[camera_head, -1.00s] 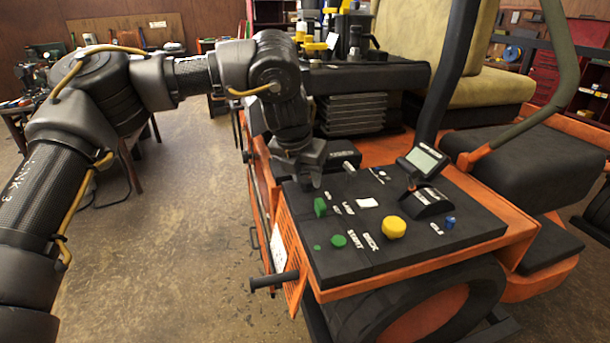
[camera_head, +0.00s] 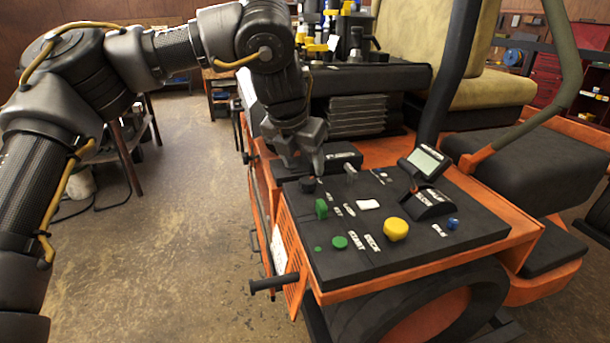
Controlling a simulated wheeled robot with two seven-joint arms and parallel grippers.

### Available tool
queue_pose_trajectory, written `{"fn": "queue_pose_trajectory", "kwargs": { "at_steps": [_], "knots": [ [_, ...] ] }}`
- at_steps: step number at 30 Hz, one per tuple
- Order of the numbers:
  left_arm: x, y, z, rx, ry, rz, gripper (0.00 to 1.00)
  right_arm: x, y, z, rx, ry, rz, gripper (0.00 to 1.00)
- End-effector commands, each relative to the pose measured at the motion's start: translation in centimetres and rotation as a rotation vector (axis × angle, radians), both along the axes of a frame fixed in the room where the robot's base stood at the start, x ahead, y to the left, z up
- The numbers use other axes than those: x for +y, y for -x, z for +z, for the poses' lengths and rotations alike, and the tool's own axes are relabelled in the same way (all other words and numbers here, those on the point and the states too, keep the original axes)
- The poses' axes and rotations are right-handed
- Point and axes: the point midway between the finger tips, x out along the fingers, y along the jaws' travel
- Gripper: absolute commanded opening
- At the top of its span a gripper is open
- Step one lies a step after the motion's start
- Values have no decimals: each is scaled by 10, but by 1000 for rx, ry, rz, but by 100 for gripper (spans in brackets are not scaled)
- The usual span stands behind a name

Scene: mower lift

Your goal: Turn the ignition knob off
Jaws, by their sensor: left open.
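The black control panel (camera_head: 400,250) of the orange mower shows its knobs. A small round black knob (camera_head: 307,184) stands near the panel's back left corner. A green upright knob (camera_head: 321,208) is just in front of it. I cannot tell from the labels which one is the ignition knob. My left gripper (camera_head: 303,163) is open and empty, pointing down just above and behind the black knob; I cannot tell whether it touches it. My right gripper is not in view.
A grey lever (camera_head: 350,173), a yellow button (camera_head: 395,229), a green button (camera_head: 339,241), a blue knob (camera_head: 451,223) and a tilted display (camera_head: 426,158) share the panel. The seat (camera_head: 440,60) and a dark post (camera_head: 452,75) rise behind.

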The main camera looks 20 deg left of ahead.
Motion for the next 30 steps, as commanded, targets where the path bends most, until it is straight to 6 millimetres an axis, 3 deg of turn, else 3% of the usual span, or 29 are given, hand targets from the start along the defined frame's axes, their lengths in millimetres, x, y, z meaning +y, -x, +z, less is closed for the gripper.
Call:
{"fn": "queue_pose_trajectory", "kwargs": {
  "at_steps": [3,10,30],
  "knots": [
    [2,8,22,-3,-2,0,57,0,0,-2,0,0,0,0],
    [4,19,47,-1,-1,2,57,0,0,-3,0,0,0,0],
    [2,20,51,1,-1,-4,57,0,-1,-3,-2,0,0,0]
  ]
}}
